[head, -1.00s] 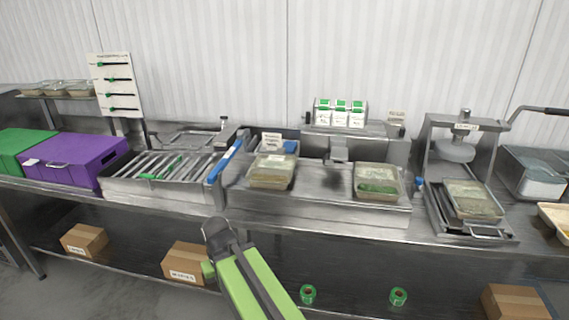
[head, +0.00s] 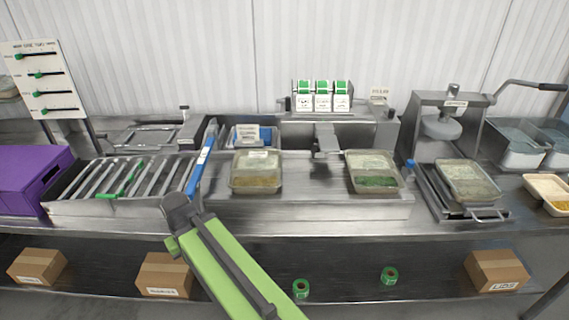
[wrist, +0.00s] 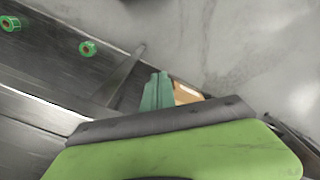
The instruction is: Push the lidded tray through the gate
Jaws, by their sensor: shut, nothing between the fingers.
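A clear tray with what looks like a lid (head: 256,172) stands upright on the steel bench, right of a blue bar (head: 203,158) at the end of a roller rack (head: 122,185). The blue bar may be the gate; I cannot tell for sure. A second clear tray (head: 374,172) with green contents sits further right on the same steel platform. In the wrist view my teal gripper fingers (wrist: 156,92) are together and empty, partly hidden by my green arm.
A third tray (head: 467,180) sits on a press (head: 440,120) at the right. A purple box (head: 33,178) stands at the left. A label dispenser (head: 322,95) is behind the trays. Cardboard boxes (head: 165,275) and green rolls (head: 390,276) lie on the lower shelf.

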